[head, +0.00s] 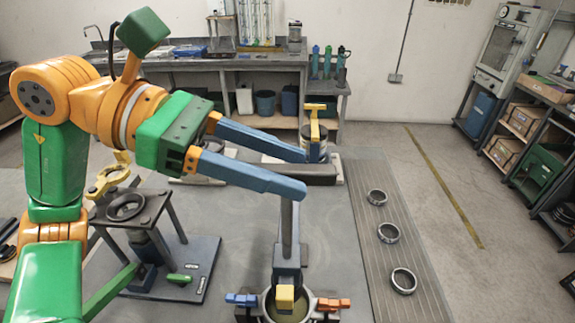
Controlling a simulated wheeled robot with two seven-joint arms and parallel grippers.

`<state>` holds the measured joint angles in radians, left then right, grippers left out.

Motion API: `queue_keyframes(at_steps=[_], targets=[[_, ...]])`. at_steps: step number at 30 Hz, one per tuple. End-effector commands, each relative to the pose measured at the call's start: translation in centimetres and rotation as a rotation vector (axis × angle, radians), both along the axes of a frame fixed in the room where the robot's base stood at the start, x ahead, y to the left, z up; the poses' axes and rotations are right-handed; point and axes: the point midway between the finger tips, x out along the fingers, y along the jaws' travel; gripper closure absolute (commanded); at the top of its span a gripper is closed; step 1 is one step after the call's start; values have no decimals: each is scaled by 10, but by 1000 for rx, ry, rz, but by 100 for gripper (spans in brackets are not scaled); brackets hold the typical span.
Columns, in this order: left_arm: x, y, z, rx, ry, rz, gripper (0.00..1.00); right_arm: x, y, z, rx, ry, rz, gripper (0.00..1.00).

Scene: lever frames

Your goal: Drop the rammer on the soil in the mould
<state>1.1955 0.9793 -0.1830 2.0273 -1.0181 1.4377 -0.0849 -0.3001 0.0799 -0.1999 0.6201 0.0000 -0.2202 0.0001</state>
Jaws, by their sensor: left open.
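The mould (265,309) stands at the bottom centre, cut by the picture's lower edge, with yellowish soil (299,311) inside. An upright grey post (288,235) with a wider dark block (287,264) stands just behind the mould, and a small yellow block (285,296) shows over the soil. I cannot tell exactly which of these parts is the rammer. My left gripper (304,172) is open, its two blue fingers pointing right near the top of the post. The near finger hides the post's upper end. I see nothing held between the fingers. My right gripper is out of view.
A yellow handle (315,119) stands on a grey canister behind the far finger. A blue clamp (241,299) and an orange clamp (333,304) flank the mould. A dark stand (140,205) is at left. Several metal rings (403,280) lie on the ribbed mat at right.

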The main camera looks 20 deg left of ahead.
Motion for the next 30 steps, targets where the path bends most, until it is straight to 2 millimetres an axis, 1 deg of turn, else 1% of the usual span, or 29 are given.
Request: queue_keyframes(at_steps=[1, 2, 6, 9, 12, 25, 26, 27, 29, 30], targets=[[-2, 9, 1, -3, -4, 4, 48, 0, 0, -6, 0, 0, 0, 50], [-4, 15, 4, -5, -4, 4, 48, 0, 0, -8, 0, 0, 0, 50], [-12, 41, 17, -5, -5, 3, 48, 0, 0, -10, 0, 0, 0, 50], [-15, 51, 22, -3, -3, 1, 48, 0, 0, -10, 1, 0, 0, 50], [-16, 54, 23, -3, -4, -1, 48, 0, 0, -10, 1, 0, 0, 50], [-16, 53, 23, -2, -2, -2, 48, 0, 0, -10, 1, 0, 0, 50], [-16, 53, 23, -2, -2, -2, 50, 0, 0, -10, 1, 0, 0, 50], [-16, 53, 24, -6, -2, -2, 61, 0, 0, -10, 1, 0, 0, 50], [-17, 53, 29, -33, 4, -5, 77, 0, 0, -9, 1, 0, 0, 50], [-20, 53, 37, -77, 11, -12, 88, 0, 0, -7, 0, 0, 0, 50]])
